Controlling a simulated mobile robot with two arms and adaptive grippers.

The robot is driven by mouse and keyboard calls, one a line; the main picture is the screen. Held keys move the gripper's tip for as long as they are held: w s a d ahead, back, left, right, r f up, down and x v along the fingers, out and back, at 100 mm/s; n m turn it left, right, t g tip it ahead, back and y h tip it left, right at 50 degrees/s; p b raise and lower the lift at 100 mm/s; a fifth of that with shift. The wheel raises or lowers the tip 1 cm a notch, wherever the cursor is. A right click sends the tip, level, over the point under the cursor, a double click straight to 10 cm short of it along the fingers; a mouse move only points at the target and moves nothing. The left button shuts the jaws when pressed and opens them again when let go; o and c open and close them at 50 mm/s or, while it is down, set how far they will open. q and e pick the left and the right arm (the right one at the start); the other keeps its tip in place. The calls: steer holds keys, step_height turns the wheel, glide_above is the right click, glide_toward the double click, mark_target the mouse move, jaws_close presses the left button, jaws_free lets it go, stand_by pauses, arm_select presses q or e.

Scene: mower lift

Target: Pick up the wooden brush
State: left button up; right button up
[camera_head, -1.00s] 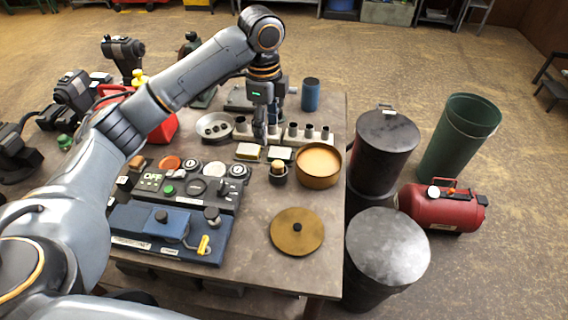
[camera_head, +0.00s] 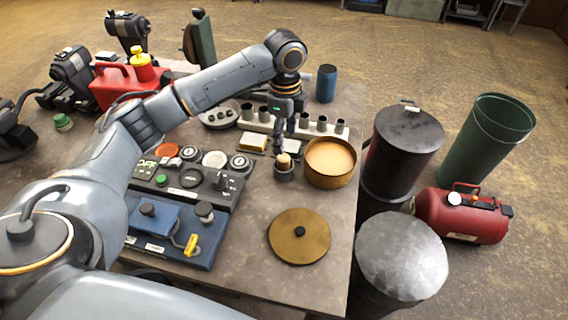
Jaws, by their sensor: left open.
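A pale wooden knob (camera_head: 284,160) stands up out of a small dark cup (camera_head: 284,174) on the table; it looks like the top of the wooden brush, and its lower part is hidden in the cup. My left gripper (camera_head: 279,148) points down just above and behind the knob. It is open and holds nothing; at this size I cannot tell whether a finger touches the knob. My right gripper is not in view.
A round tan-filled pan (camera_head: 330,162) stands close right of the cup. A row of metal sockets (camera_head: 305,123) is behind, and pale blocks (camera_head: 252,143) are to the left. A brass lid (camera_head: 299,236) lies in front. A control panel (camera_head: 190,183) is at left.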

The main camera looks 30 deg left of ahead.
mark_target(283, 157)
arm_select(q)
step_height(283, 157, down, 3)
steer(key=shift+f, duration=0.1)
steer(key=f+p, duration=0.1)
steer(key=f, duration=0.1)
steer(key=f+p, duration=0.1)
steer(key=f, duration=0.1)
steer(key=shift+a+p, duration=0.25)
steer(key=shift+p, duration=0.05)
steer(key=shift+w+f, duration=0.15)
steer(key=shift+f, duration=0.45)
steer(key=c, duration=1.3)
